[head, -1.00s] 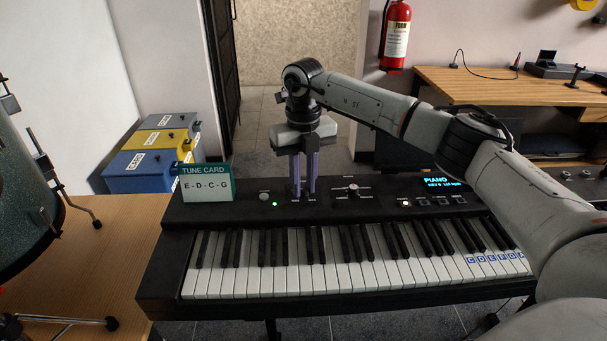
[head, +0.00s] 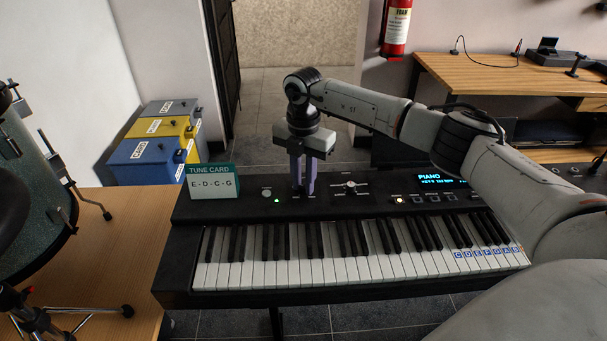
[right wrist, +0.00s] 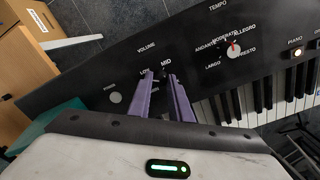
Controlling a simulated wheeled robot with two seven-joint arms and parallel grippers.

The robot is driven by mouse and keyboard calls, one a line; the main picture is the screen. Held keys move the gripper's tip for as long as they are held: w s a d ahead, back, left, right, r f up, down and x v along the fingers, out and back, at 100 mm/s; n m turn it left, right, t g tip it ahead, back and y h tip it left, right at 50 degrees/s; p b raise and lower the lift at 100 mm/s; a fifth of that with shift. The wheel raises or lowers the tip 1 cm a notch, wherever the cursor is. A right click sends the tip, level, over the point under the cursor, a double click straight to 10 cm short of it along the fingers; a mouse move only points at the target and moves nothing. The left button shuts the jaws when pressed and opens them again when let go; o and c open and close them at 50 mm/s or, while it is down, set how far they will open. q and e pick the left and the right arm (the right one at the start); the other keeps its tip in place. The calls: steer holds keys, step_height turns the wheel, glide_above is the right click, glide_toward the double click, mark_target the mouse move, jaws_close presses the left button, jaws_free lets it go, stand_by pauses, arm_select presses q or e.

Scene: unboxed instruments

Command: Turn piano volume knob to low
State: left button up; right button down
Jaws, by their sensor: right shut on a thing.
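The black digital piano (head: 170,265) stands in front of me. Its VOLUME label (right wrist: 146,48) and the LOW (right wrist: 145,71) and MID (right wrist: 166,63) marks show in the right wrist view. My right gripper (head: 304,192) points down at the panel's volume spot, between the power button and the tempo knob. Its purple fingers, also in the right wrist view (right wrist: 164,78), are shut on the volume knob. The fingers hide most of the knob, so its pointer setting cannot be read. My left gripper is not in view.
The tempo knob (head: 350,184) is just right of the gripper, and the power button (head: 266,193) is to its left. A tune card (head: 212,184) stands at the panel's left end. A drum (head: 45,185) is at far left. The keys (head: 350,255) lie in front.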

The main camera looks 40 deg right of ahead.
mark_target(304, 186)
steer(key=shift+w+r+m+p, duration=0.15)
steer(key=shift+m+p, duration=0.4)
steer(key=shift+m, duration=0.55)
steer(key=shift+d, duration=0.1)
steer(key=c, duration=1.6)
jaws_free()
step_height(304, 186, up, 10)
steer(key=shift+r+b, duration=0.1)
steer(key=shift+b, duration=0.45)
steer(key=shift+s, duration=0.2)
